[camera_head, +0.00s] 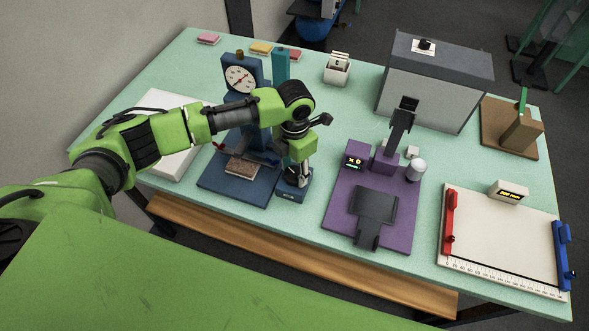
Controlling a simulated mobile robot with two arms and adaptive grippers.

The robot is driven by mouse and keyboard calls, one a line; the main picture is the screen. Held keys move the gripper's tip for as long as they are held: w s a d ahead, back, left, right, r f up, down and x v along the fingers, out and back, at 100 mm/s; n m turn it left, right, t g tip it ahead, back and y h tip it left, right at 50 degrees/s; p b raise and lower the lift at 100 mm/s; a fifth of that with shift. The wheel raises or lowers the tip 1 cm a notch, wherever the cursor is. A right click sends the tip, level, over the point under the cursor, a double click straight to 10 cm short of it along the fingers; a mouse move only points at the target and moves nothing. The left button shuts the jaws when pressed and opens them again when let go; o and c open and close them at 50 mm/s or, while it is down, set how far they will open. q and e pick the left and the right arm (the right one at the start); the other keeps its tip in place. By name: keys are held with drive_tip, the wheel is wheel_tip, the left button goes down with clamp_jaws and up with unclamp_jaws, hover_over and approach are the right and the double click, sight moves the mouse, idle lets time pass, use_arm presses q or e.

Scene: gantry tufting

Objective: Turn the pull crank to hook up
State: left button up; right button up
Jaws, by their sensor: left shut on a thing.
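A blue pull tester with a round white dial (239,79) stands left of the middle of the table. A brown carpet sample (242,166) lies on its blue base (232,189), with a small red handle beside it. My left arm reaches in from the left across the tester. My left gripper (284,160) is low beside the tester's right part, above a small blue block (292,188), and is shut. It seems to be on the pull crank, but my wrist hides most of the crank and the contact. The hook cannot be made out. My right gripper is not in view.
A purple device (343,205) with a dark plate stands right of the tester. A white board (490,235) with red and blue clamps lies at the right. A grey box (432,85) is behind. Pale table surface is free between the devices.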

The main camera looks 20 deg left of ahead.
sight(295, 174)
use_arm(q)
drive_tip(key=o, duration=1.1)
drive_tip(key=shift+w+r, duration=0.15)
wheel_tip(295, 174, up, 12)
drive_tip(key=shift+d, duration=0.1)
